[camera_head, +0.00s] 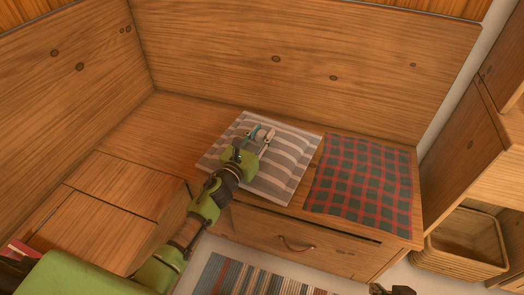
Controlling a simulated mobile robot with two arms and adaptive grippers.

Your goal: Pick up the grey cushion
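The grey cushion (283,172), with grey and pale stripes, lies flat on the wooden bench in the middle of the head view. My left arm reaches in from the lower left. My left gripper (261,134) is over the upper left part of the cushion and hides some of it. Its fingers are small in the picture, and I cannot tell whether they are apart or closed, or whether they touch the fabric. Part of my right gripper (392,290) shows at the bottom edge, away from the cushion; its state is unclear.
A red and green checked cloth (362,184) lies just right of the cushion. The wooden bench (185,120) has a high back panel (300,50) and a drawer below. A wooden basket (462,240) stands at the lower right. A striped rug (255,278) lies on the floor.

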